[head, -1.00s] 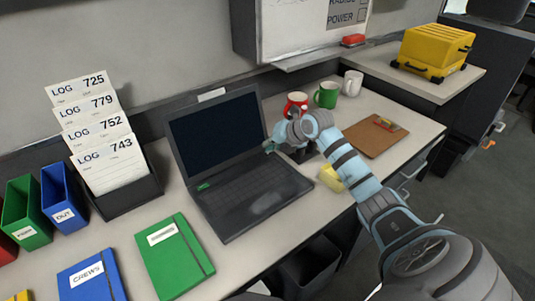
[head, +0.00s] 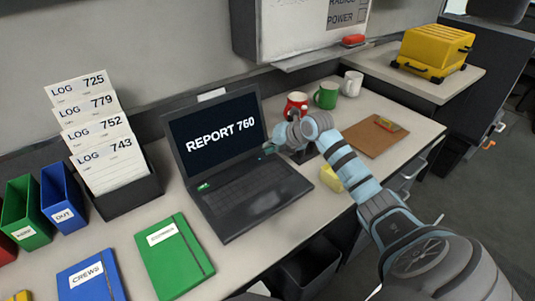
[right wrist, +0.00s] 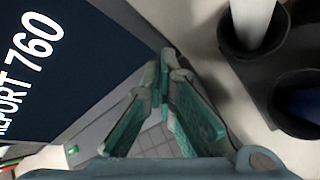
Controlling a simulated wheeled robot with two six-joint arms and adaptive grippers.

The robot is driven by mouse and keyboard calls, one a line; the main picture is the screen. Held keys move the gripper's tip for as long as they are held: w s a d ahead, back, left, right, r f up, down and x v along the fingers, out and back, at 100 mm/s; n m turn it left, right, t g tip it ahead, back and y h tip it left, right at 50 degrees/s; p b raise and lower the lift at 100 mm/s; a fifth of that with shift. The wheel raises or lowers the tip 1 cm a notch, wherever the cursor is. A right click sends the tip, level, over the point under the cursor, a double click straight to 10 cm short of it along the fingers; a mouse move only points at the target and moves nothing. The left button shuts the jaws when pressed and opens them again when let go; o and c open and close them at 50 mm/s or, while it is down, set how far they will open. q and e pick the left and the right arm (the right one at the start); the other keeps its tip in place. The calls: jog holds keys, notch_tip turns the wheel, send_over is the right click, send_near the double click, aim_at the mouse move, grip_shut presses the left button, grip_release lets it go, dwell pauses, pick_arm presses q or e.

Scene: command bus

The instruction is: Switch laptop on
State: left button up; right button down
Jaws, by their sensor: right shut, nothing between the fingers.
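The black laptop (head: 245,190) stands open on the desk. Its screen (head: 215,135) is lit and reads "REPORT 760"; the screen also shows in the right wrist view (right wrist: 50,75). A small green light (right wrist: 72,150) glows on the laptop in the right wrist view. My right gripper (head: 268,150) is at the right end of the laptop's hinge, over the upper right of the keyboard. In the right wrist view its teal fingers (right wrist: 162,85) meet at the tips with nothing between them. The fingertips hide the spot under them. My left gripper is not in view.
Red (head: 295,104), green (head: 326,95) and white mugs (head: 353,83) stand behind my right gripper. A green folder (head: 174,256) and a log-card holder (head: 130,195) are left of the laptop.

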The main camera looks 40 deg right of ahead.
jog(key=shift+r+p, duration=0.7)
jog(key=shift+r, duration=0.05)
notch_tip(320, 180, up, 5)
jog(key=p, duration=0.4)
jog(key=shift+p, duration=0.4)
